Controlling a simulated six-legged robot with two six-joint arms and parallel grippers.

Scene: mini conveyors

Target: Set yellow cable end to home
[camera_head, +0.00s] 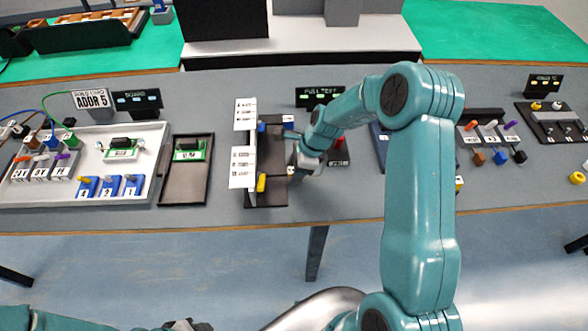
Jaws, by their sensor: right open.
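A small yellow piece (261,183) stands at the lower end of a black stand with white label cards (243,167), near the table's front edge. I cannot tell if it is a cable end. My right gripper (292,170) is open, just right of that stand and close to the yellow piece; its fingertips are small and partly hidden. Another yellow ring-like piece (577,178) lies at the far right. My left arm (50,320) shows at the bottom left; a dark part at its end (185,325) is cut off by the picture edge.
A white tray (150,170) with labelled blocks, cables and a green board stands at the left. Beside it is a black tray (182,196) with another board. Small plugs and blocks (490,140) stand at the right.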

